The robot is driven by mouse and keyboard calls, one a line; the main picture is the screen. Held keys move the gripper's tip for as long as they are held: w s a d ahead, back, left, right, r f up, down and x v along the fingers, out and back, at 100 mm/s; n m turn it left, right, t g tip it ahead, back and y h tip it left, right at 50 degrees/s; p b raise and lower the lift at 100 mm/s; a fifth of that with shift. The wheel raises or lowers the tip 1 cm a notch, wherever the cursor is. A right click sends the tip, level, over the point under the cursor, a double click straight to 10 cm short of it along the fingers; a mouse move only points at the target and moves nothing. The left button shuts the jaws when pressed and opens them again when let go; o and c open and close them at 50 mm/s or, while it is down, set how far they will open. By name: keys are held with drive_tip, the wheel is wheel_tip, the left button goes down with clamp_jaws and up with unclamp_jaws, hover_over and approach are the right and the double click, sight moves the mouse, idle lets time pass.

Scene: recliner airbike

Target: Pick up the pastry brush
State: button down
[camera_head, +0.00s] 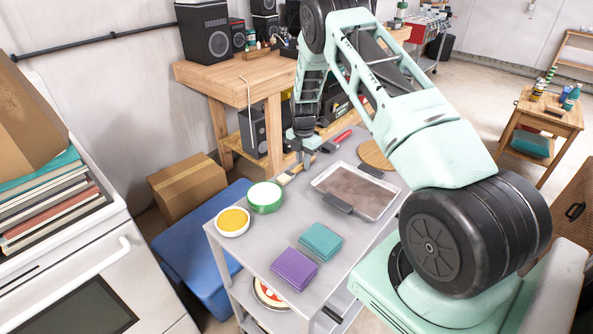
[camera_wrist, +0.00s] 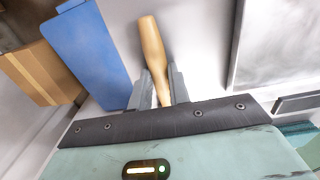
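The pastry brush's tan wooden handle (camera_wrist: 153,45) shows in the wrist view, pointing away from me over the grey surface. My gripper (camera_wrist: 162,85) has one grey finger on each side of the handle's narrow part, with no clear gap, so it looks shut on it. The brush's bristle end is hidden by my gripper body. In the head view my gripper (camera_head: 302,155) points down over the back of the grey cart top (camera_head: 245,248), with a small tan part of the brush (camera_head: 285,178) just below it. I cannot tell whether the brush is raised off the cart.
Around it on the cart are a green-rimmed bowl (camera_head: 265,197), an orange-filled bowl (camera_head: 232,221), a metal tray (camera_head: 378,200), a round wooden board (camera_head: 376,154), a red-handled tool (camera_head: 341,137), and teal (camera_head: 320,241) and purple (camera_head: 294,268) cloths. A blue bin (camera_head: 188,243) stands left.

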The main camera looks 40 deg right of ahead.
wheel_tip(320, 180, up, 10)
drive_tip(key=b, duration=0.2)
idle(0.5)
idle(2.1)
